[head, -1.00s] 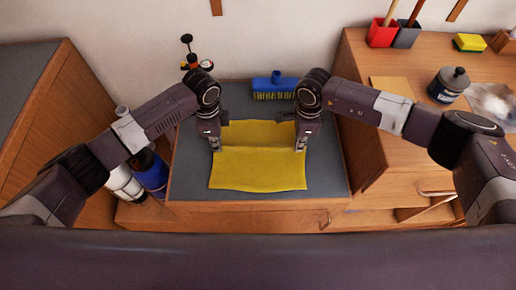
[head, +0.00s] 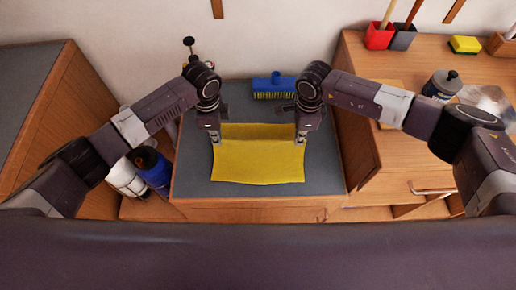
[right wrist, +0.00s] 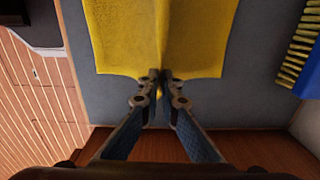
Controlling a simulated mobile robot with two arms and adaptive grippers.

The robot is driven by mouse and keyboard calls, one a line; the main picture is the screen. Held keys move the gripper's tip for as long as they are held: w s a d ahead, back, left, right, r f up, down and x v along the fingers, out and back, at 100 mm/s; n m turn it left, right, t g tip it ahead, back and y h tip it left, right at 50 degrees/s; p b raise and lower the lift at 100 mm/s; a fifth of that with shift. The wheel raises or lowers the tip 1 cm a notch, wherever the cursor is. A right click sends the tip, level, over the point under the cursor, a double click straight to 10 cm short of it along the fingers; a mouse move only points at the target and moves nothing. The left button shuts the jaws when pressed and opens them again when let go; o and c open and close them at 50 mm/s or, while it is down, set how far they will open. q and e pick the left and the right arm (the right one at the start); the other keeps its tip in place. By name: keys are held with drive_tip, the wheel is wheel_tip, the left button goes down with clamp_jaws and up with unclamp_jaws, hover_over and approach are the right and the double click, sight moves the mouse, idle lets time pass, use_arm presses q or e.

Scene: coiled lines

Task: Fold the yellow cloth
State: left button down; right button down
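The yellow cloth (head: 258,165) lies on the grey top of a low cabinet, with a faint crease running across it between my grippers. My left gripper (head: 216,139) points down at the cloth's left edge and appears pinched on it; its fingertips are small in the head view. My right gripper (head: 301,138) is at the cloth's right edge. In the right wrist view the right fingertips (right wrist: 160,82) are close together at the cloth (right wrist: 125,40), with a raised ridge of cloth running into them.
A blue brush (head: 274,86) lies behind the cloth, and its bristles show in the right wrist view (right wrist: 300,45). A wooden counter (head: 400,160) with a dark-lidded container (head: 442,85) stands at right. Blue (head: 153,172) and white (head: 125,180) bottles stand at left. Bare grey top (head: 325,175) surrounds the cloth.

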wheel_tip(320, 180, up, 13)
drive_tip(key=p, duration=1.2)
drive_tip(key=shift+a+f, duration=0.1)
drive_tip(key=shift+f, duration=0.05)
